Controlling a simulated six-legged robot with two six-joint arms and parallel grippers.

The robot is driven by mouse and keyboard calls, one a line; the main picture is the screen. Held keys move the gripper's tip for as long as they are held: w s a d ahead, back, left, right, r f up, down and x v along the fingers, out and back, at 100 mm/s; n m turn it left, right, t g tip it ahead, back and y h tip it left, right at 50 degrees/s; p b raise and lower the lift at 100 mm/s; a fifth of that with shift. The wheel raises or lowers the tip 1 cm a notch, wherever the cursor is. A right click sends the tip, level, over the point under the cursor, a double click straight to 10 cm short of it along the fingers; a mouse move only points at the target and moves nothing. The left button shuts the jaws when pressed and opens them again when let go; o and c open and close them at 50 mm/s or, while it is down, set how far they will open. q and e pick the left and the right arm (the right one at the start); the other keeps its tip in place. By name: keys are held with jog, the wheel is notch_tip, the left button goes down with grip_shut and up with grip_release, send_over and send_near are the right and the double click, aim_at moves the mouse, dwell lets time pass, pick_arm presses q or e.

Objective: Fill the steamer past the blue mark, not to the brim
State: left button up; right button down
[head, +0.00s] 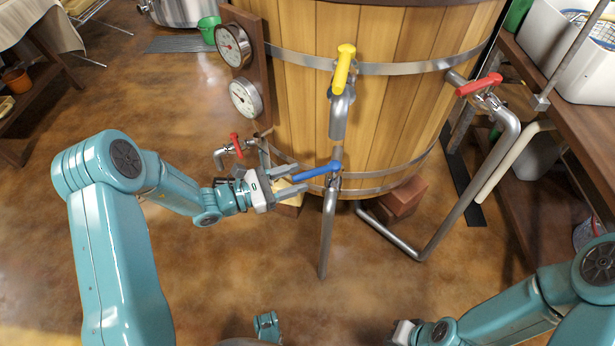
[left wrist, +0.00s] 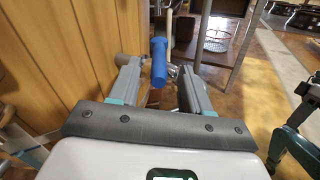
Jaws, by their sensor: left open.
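A large wooden vat (head: 385,110) with metal bands stands at the centre. I see no blue mark on it, and its inside is hidden. A blue lever valve (head: 318,172) sits low on its front, above a downward pipe. My left gripper (head: 300,180) is open, with its fingers on either side of the lever's free end. In the left wrist view the blue lever (left wrist: 159,62) stands between the open fingers (left wrist: 155,80); contact cannot be told. A yellow lever (head: 343,68) is above, and red levers (head: 480,85) are at the sides. My right gripper (head: 402,333) is at the bottom edge, fingers unclear.
Two round dials (head: 245,97) hang on a wooden board left of the vat. A bent pipe (head: 465,195) runs down at the right. Red bricks (head: 402,197) lie under the vat. A bench with a white bin (head: 580,75) stands at the right. The floor at the left is open.

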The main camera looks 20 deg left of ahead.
aim_at(330, 167)
pick_arm(q)
jog(key=x, duration=0.4)
jog(key=shift+b, duration=0.4)
grip_shut()
